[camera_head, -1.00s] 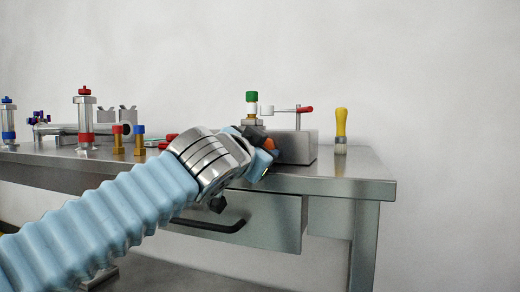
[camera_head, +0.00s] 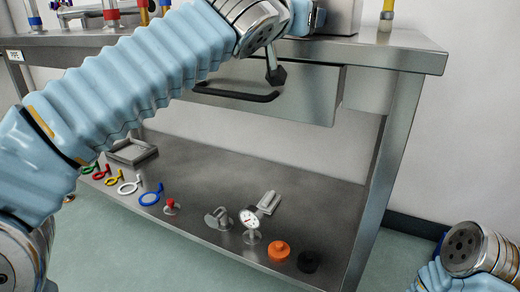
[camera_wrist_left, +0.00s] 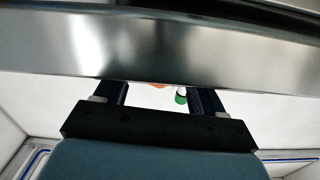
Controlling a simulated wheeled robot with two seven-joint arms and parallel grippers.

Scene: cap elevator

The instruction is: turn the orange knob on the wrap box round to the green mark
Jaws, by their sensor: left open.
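The wrap box (camera_head: 335,16) is cut off by the top edge of the head view, and its orange knob is not visible there. My left gripper (camera_head: 306,18) is at the box's left side, partly cut off. In the left wrist view, the two dark fingers (camera_wrist_left: 158,96) stand apart with nothing held. A small orange patch (camera_wrist_left: 158,85), perhaps the knob, shows between them at the lower edge of a metal face. A green-ended piece (camera_wrist_left: 181,97) shows near the right finger. Whether either finger touches anything cannot be told. My right gripper is out of view.
The steel table (camera_head: 405,57) has a drawer with a black handle (camera_head: 235,94) below my left wrist. The lower shelf (camera_head: 235,165) holds coloured rings, a gauge (camera_head: 250,220), an orange knob-like part (camera_head: 279,251) and a black one (camera_head: 308,262).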

